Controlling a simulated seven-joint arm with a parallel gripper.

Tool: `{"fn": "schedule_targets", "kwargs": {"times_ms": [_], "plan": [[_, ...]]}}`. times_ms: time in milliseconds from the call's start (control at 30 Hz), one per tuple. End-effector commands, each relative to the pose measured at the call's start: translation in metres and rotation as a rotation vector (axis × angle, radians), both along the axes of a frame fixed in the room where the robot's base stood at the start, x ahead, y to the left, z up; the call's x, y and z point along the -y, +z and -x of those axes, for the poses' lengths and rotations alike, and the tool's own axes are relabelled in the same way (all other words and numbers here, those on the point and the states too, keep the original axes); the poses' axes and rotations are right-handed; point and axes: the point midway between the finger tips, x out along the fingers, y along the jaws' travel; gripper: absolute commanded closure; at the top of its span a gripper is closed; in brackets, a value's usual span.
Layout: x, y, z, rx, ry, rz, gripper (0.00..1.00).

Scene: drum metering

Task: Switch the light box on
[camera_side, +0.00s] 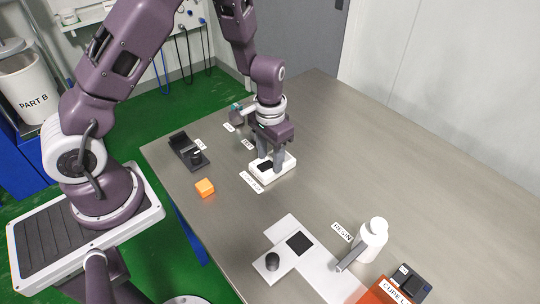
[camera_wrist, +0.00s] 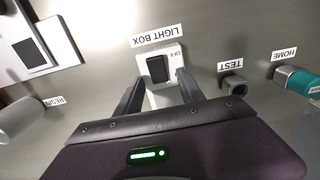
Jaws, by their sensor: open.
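The light box switch is a white box (camera_side: 285,174) with a black rocker, on the table in the side view. In the wrist view the black rocker (camera_wrist: 157,69) sits on the white box beside the word OFF, behind a LIGHT BOX label (camera_wrist: 158,36). My gripper (camera_side: 270,164) points down over the box, its fingers apart and empty. In the wrist view the two fingers of my gripper (camera_wrist: 158,88) stand on either side of the box. Whether the fingertips touch it cannot be told. No lit lamp shows on the switch.
A teal-ended cylinder (camera_wrist: 300,80) is near HOME. The table's right side is clear.

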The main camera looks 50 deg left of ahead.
Motion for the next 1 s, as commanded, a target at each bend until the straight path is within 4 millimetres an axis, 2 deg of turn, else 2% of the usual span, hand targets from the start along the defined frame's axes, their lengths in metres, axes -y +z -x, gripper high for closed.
{"fn": "schedule_targets", "kwargs": {"times_ms": [200, 267, 433, 467, 667, 1000], "plan": [[0.000, -0.001, 0.000, 0.001, 0.000, 0.000, 0.55], [0.000, -0.001, 0.000, 0.000, 0.000, 0.000, 0.64], [0.000, -0.001, 0.000, 0.000, 0.001, 0.000, 0.98], [0.000, -0.001, 0.000, 0.000, 0.001, 0.000, 1.00], [-0.001, -0.001, 0.002, 0.019, 0.004, 0.001, 1.00], [-0.002, 0.001, 0.011, 0.267, 0.003, -0.005, 1.00]]}}
